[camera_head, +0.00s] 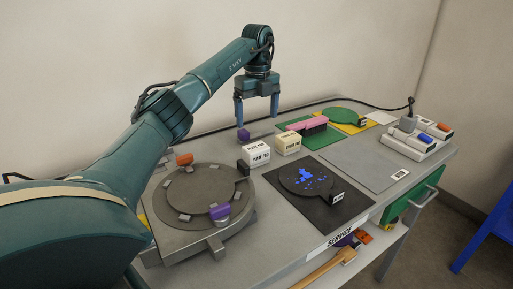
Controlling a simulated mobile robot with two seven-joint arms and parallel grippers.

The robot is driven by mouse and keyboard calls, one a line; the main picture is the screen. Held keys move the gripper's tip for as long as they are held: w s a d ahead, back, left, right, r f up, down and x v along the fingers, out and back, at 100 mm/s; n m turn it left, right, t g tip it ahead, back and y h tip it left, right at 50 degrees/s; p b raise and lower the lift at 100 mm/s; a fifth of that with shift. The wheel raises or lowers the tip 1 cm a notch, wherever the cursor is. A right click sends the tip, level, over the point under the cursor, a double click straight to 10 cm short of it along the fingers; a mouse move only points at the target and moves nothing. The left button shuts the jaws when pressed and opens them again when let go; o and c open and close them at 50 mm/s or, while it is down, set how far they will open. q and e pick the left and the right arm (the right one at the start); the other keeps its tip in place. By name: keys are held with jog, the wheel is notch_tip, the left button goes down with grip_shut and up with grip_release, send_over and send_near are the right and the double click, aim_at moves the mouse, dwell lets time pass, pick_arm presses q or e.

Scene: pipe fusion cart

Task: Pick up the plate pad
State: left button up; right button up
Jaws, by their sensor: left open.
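The plate pad (258,155) is a small white box with dark lettering. It sits on the grey cart top in the camera_head view, left of a similar cream box (288,143) that also has lettering. My left gripper (257,113) points down with its two fingers spread and nothing between them. It is above and behind the two boxes, apart from them. A small purple piece (243,134) is just below its left finger. My right gripper does not show.
A round grey fixture (185,240) with orange and purple clamps stands at front left. A black mat (325,219) holds a dark disc with blue marks. Behind are a pink block (307,126) and a green paddle (340,114).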

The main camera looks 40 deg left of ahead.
aim_at(256, 147)
pick_arm(q)
jog(key=f, duration=1.3)
jog(key=shift+s, duration=0.25)
jog(key=c, duration=1.1)
